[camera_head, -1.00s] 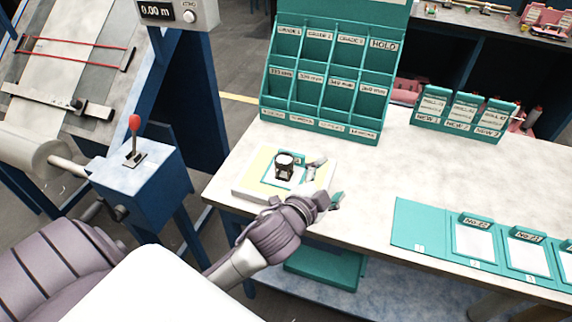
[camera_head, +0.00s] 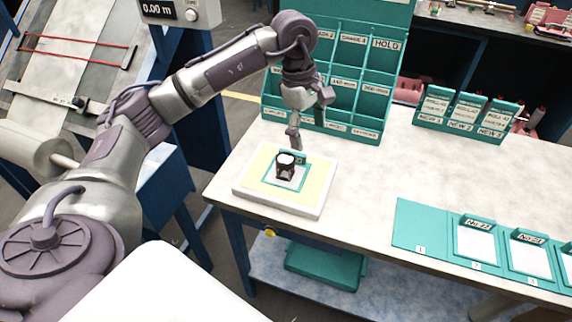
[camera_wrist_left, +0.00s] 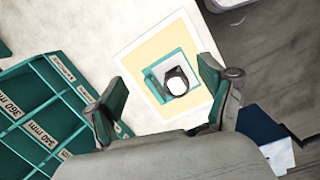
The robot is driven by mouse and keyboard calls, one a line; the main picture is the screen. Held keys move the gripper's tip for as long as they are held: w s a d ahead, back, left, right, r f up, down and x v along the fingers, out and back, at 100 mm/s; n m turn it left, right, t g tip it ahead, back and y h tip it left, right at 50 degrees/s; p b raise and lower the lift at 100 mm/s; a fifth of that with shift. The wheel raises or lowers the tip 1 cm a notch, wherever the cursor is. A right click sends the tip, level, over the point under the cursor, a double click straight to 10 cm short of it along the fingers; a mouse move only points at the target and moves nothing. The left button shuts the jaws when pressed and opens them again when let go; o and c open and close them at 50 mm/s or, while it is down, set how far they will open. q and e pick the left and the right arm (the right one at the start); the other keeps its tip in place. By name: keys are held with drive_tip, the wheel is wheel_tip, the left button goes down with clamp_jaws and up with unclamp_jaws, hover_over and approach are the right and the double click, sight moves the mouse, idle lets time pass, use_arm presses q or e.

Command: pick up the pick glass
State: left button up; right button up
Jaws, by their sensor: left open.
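The pick glass (camera_head: 285,166) is a small black stand with a round white top. It stands upright on a teal-edged square on the yellow-and-white board (camera_head: 314,207) at the near left corner of the table. My left gripper (camera_head: 296,138) hangs just behind and above the pick glass, its fingers pointing down. It is open and empty. In the left wrist view, the pick glass (camera_wrist_left: 177,84) shows beyond the two spread fingertips (camera_wrist_left: 162,88), apart from both. My right gripper is not in view.
A teal rack (camera_head: 357,104) of labelled compartments stands close behind my left gripper. A smaller teal holder (camera_head: 462,115) with cards is at the back right. A teal strip (camera_head: 420,226) with numbered cards lies at the front right. The table middle is clear.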

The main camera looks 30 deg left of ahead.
use_arm(q)
drive_tip(key=a+r+y, duration=0.2)
drive_tip(key=a, duration=0.3)
drive_tip(key=p, duration=0.2)
hover_over(286, 158)
wheel_tip(286, 158, down, 8)
drive_tip(key=shift+s+d+f, duration=0.1)
drive_tip(key=shift+s+f, duration=0.05)
drive_tip(key=shift+f, duration=0.05)
wheel_tip(286, 158, down, 5)
drive_tip(key=p, duration=0.3)
drive_tip(key=shift+r, duration=0.1)
drive_tip(key=shift+f, duration=0.3)
drive_tip(key=shift+w, duration=0.2)
drive_tip(key=c, duration=1.2)
drive_tip(key=shift+c, duration=0.3)
drive_tip(key=shift+r, duration=0.15)
